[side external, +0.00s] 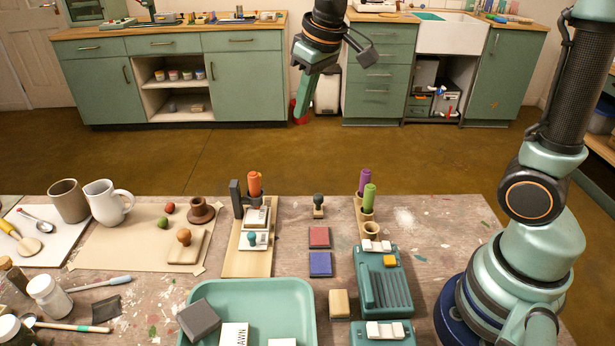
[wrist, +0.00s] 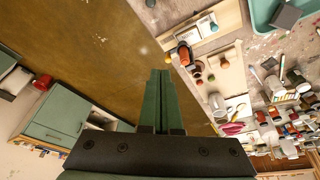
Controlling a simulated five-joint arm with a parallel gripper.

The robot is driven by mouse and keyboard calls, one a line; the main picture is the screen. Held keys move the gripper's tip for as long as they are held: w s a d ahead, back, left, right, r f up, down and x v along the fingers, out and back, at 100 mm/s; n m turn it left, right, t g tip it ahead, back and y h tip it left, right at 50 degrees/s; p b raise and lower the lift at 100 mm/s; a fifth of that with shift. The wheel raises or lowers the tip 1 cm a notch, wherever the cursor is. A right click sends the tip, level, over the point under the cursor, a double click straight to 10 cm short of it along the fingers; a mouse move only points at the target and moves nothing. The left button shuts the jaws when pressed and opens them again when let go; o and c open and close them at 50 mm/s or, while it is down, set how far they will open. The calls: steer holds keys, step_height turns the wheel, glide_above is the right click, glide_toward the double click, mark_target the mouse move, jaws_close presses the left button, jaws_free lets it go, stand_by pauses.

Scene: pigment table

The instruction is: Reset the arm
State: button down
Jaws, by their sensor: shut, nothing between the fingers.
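My gripper (side external: 299,112) is raised in the air beyond the far edge of the work table, in front of the green cabinets. Its fingers point down and touch nothing. In the wrist view my gripper's green fingers (wrist: 160,74) lie together with no object between them. The table and its items lie to the right in that view, well apart from the fingers.
The paint-stained table (side external: 405,217) holds a wooden stamp board (side external: 246,264), a red pad (side external: 319,237), a blue pad (side external: 320,264), a teal tray (side external: 297,290) and a teal device (side external: 384,285). A mug and white jug (side external: 108,203) stand left. The space around my gripper is free.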

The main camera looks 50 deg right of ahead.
steer(key=s+d+m+t, duration=0.1)
steer(key=s+d+t, duration=0.1)
steer(key=s, duration=1.1)
steer(key=shift+d+f+m, duration=0.3)
steer(key=shift+f, duration=0.15)
